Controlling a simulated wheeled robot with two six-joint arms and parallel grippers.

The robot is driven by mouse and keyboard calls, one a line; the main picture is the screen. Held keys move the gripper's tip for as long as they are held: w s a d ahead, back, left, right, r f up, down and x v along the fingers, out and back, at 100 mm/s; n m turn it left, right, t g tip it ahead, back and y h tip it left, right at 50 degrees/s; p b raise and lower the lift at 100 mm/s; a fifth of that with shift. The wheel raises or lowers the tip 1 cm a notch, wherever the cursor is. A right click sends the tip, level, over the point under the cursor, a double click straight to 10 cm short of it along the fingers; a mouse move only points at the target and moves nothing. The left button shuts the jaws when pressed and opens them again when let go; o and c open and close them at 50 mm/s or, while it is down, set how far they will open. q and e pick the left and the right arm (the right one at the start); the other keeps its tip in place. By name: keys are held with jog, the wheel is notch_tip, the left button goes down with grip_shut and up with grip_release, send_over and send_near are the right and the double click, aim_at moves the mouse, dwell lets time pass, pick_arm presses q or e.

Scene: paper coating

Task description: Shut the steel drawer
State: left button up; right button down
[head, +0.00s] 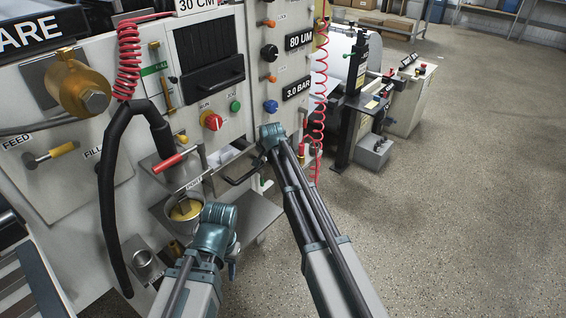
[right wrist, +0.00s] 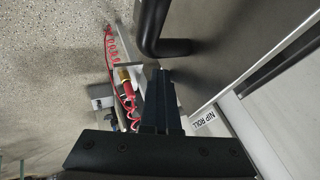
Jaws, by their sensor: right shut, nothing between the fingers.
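The steel drawer (head: 222,156) is in the machine front in the head view and appears to stand partly out. Its black bar handle (head: 238,181) is just left of my right gripper (head: 266,160). In the right wrist view, the handle (right wrist: 166,46) and grey steel front (right wrist: 225,45) lie just ahead of the right gripper (right wrist: 160,78). Its fingers are shut and empty, beside the handle; contact cannot be told. My left gripper (head: 231,268) is low in front of the machine, near the pot; its fingers are mostly hidden by its wrist.
A pot of yellowish liquid (head: 186,209) sits on a steel shelf (head: 258,214) below the drawer. A red-handled lever (head: 167,163), a black hose (head: 108,190) and a red coiled hose (head: 318,110) are nearby. The floor at the right is clear.

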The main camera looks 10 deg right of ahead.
jog(key=w+a, duration=0.4)
jog(key=w, duration=0.2)
jog(key=shift+w+a, duration=0.15)
jog(key=shift+a, duration=0.25)
jog(key=shift+w+a+r, duration=0.1)
jog(key=shift+s+d, duration=0.3)
jog(key=shift+s, duration=0.15)
jog(key=s+d, duration=0.2)
jog(key=s, duration=0.1)
jog(key=shift+s+d+r+p, duration=0.15)
jog(key=shift+d+p, duration=0.05)
jog(key=shift+p, duration=0.15)
jog(key=p+v, duration=0.7)
jog(key=v, duration=0.2)
jog(key=shift+r, duration=0.2)
jog(key=shift+s, duration=0.1)
